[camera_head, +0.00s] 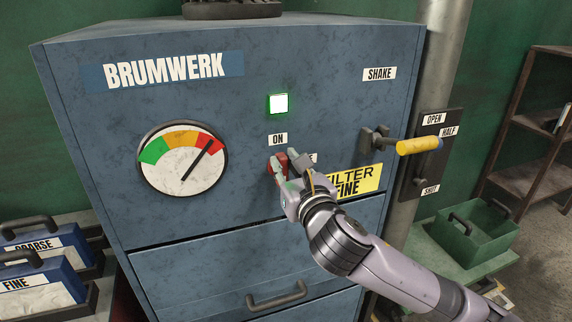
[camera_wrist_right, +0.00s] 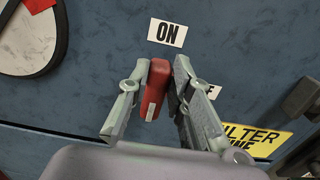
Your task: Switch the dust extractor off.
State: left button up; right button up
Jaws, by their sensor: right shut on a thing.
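The blue dust extractor (camera_head: 330,100) bears the name BRUMWERK. Its red switch handle (camera_head: 279,163) sits below the ON label (camera_head: 278,139). My right gripper (camera_head: 284,168) is shut on the handle. In the right wrist view the red handle (camera_wrist_right: 156,88) stands nearly upright between the fingers (camera_wrist_right: 155,95), its top end towards the ON label (camera_wrist_right: 167,32). A pale mark shows on its lower end. A second label right of the handle is mostly hidden by my fingers. The square lamp (camera_head: 279,103) above glows green. My left gripper is not in view.
The gauge (camera_head: 183,160) has its needle at the red zone. A slide plate (camera_head: 433,150) reads OPEN, HALF, SHUT. Filter boxes (camera_head: 45,275) stand at left, a green crate (camera_head: 474,232) at right.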

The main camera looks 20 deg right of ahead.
grip_shut()
jog(key=shift+m, duration=0.3)
jog(key=m+p, duration=0.1)
jog(key=m, duration=0.1)
jog(key=shift+d+m+p, duration=0.3)
jog(key=shift+d+p, duration=0.05)
jog(key=shift+d, duration=0.05)
jog(key=shift+d+f+m+p, duration=0.35)
jog(key=shift+f+m, duration=0.15)
jog(key=shift+m, duration=1.95)
jog(key=shift+d+f+m+p, duration=0.35)
jog(key=shift+f+m, duration=0.1)
jog(key=shift+m, duration=2.05)
jog(key=shift+d+f+m+p, duration=0.35)
jog(key=shift+f+m, duration=0.15)
jog(key=shift+m, duration=1.95)
jog(key=shift+a, duration=0.1)
